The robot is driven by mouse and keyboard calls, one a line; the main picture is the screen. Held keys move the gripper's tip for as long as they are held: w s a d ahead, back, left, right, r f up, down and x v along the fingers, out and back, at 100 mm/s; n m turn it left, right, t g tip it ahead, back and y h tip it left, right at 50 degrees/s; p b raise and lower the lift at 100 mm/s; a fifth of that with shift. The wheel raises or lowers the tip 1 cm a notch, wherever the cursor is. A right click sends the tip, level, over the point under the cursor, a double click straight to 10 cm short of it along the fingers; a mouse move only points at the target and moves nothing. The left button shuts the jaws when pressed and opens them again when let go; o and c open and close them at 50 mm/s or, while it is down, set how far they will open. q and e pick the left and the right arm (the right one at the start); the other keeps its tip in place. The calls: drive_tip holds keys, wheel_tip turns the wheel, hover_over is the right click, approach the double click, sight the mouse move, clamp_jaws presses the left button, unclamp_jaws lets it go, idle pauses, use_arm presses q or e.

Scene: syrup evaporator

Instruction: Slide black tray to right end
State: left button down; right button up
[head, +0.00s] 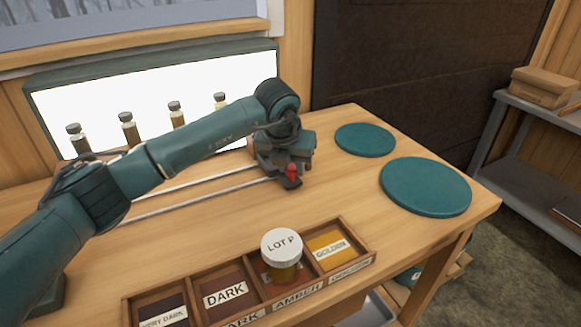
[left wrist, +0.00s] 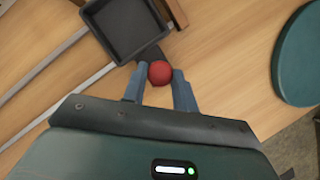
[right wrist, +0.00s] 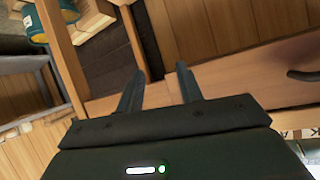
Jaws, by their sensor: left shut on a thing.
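The black tray (left wrist: 125,28) is a small square pan with a red knob (left wrist: 160,72) on its front handle. It sits at the right end of two pale rails (left wrist: 60,65), close beside a wooden end piece (left wrist: 178,12); I cannot tell if they touch. My left gripper (left wrist: 158,78) is shut on the red knob. In the head view the left gripper (head: 290,178) is over the rails' right end, with the red knob (head: 291,170) showing and the tray mostly hidden by the arm. My right gripper (right wrist: 158,88) is open and empty, by the wooden furniture.
Two teal round discs (head: 425,186) lie right of the rails. A sectioned wooden box (head: 225,290) with grade labels stands in front, holding a white-lidded jar (head: 281,250). Several small bottles (head: 128,128) stand before a bright panel (head: 80,95). Bare tabletop lies between box and rails.

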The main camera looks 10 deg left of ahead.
use_arm(q)
drive_tip(key=shift+w+d+r, duration=0.1)
drive_tip(key=shift+d+r, duration=0.05)
drive_tip(key=shift+d, duration=0.05)
idle(0.3)
drive_tip(key=c, duration=1.1)
unclamp_jaws()
drive_tip(key=b+v, duration=0.1)
drive_tip(key=v, duration=1.2)
